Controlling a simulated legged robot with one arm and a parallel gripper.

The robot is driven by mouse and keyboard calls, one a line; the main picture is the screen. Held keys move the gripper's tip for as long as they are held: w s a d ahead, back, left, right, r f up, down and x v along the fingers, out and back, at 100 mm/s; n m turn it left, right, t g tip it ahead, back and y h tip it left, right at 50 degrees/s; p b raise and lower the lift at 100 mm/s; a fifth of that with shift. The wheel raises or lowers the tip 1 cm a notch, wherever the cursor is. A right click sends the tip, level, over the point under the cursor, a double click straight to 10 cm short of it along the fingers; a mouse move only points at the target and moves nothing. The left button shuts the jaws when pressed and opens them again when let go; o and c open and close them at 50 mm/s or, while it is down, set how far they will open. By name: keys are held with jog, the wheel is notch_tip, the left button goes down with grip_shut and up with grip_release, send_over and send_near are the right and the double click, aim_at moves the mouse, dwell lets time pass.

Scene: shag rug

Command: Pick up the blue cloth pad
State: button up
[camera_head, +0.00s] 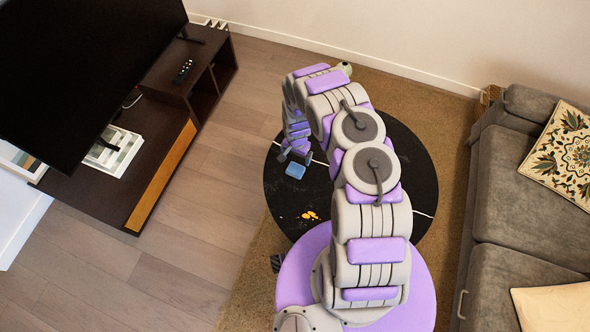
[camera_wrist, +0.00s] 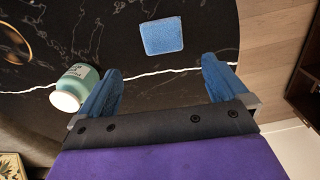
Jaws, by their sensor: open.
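The blue cloth pad (camera_wrist: 162,36) lies flat on the black round table (camera_wrist: 120,60), near its edge, in the wrist view. It also shows as a small blue patch on the table in the head view (camera_head: 295,170). My gripper (camera_wrist: 160,82) is open and empty, with its two blue fingers apart. The pad lies beyond the fingertips, roughly centred between them, and nothing touches it.
A teal and white jar (camera_wrist: 75,87) lies beside my left finger in the wrist view. A gold-rimmed round item (camera_wrist: 14,42) is at the far left. A grey sofa (camera_head: 520,215) stands right and a dark TV cabinet (camera_head: 150,125) left.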

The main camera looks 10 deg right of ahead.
jog(key=b, duration=0.2)
send_over(296, 169)
notch_tip(296, 169, down, 8)
jog(key=shift+s+d+f, duration=0.15)
jog(key=shift+w+a+f+b, duration=0.15)
jog(key=shift+f+b, duration=0.4)
jog(key=shift+f, duration=0.8)
jog(key=shift+w+a+f+b, duration=0.1)
jog(key=shift+f+b, duration=0.45)
jog(key=shift+f, duration=0.8)
jog(key=shift+r, duration=0.1)
jog(key=shift+c, duration=0.3)
jog(key=c, duration=0.8)
jog(key=shift+r, duration=0.1)
